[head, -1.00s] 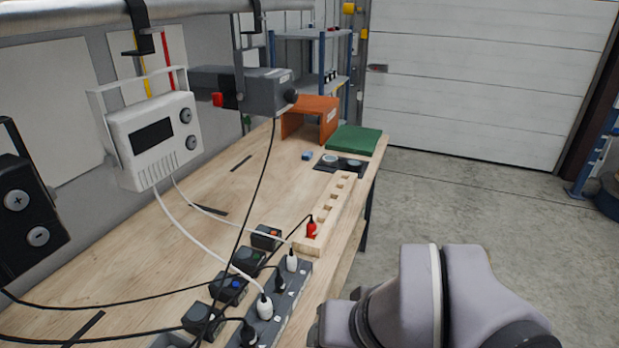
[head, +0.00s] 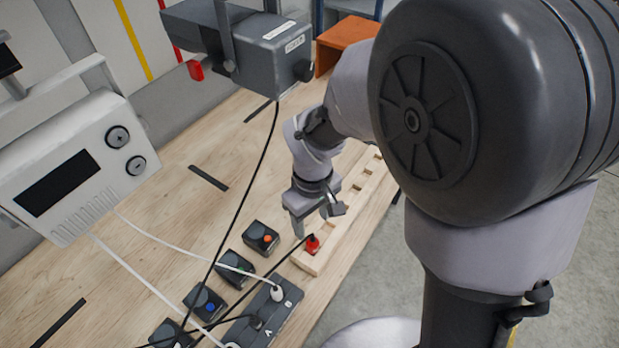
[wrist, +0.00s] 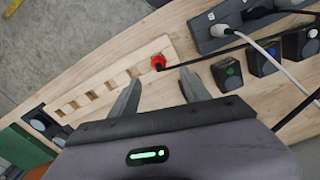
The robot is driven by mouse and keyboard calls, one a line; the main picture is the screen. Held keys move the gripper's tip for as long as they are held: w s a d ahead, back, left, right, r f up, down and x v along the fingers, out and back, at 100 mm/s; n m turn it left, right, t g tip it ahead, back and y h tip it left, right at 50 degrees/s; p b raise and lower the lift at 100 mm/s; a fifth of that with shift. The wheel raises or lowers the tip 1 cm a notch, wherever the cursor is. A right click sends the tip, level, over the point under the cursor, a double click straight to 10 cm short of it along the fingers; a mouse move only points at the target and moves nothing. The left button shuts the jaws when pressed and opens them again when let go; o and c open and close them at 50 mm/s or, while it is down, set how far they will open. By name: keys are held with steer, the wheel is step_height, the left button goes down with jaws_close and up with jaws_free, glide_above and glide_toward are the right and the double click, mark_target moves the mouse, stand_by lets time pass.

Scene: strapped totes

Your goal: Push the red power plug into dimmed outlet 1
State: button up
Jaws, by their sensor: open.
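The red power plug (head: 313,244) stands at the near end of the wooden holder (head: 310,262), with a black cord running from it. In the wrist view the plug (wrist: 158,62) lies just beyond and between my fingertips, apart from them. My gripper (head: 317,222) is open and empty, pointing down just above the plug; its two spread fingers also show in the wrist view (wrist: 161,75). The dark grey power strip (head: 290,312) carries white and black plugs; it also shows in the wrist view (wrist: 207,42). I cannot tell which outlet is dimmed outlet 1.
Small black boxes with coloured buttons, one orange (head: 262,238) and one blue (head: 205,303), line the strip. A white control unit (head: 72,175) and a grey device (head: 250,50) hang over the bench. Black and white cables cross the wooden top (head: 190,225).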

mark_target(313, 239)
steer(key=f+b, duration=0.1)
steer(key=f, duration=0.5)
steer(key=f+b, duration=0.2)
steer(key=f, duration=0.3)
steer(key=shift+w+d+f, duration=0.1)
steer(key=shift+w+f, duration=0.1)
steer(key=shift+f, duration=0.15)
steer(key=shift+c, duration=0.4)
jaws_close()
steer(key=c, duration=0.9)
jaws_free()
jaws_close()
steer(key=shift+r+p, duration=2.1)
steer(key=shift+r, duration=0.55)
steer(key=shift+f, duration=0.1)
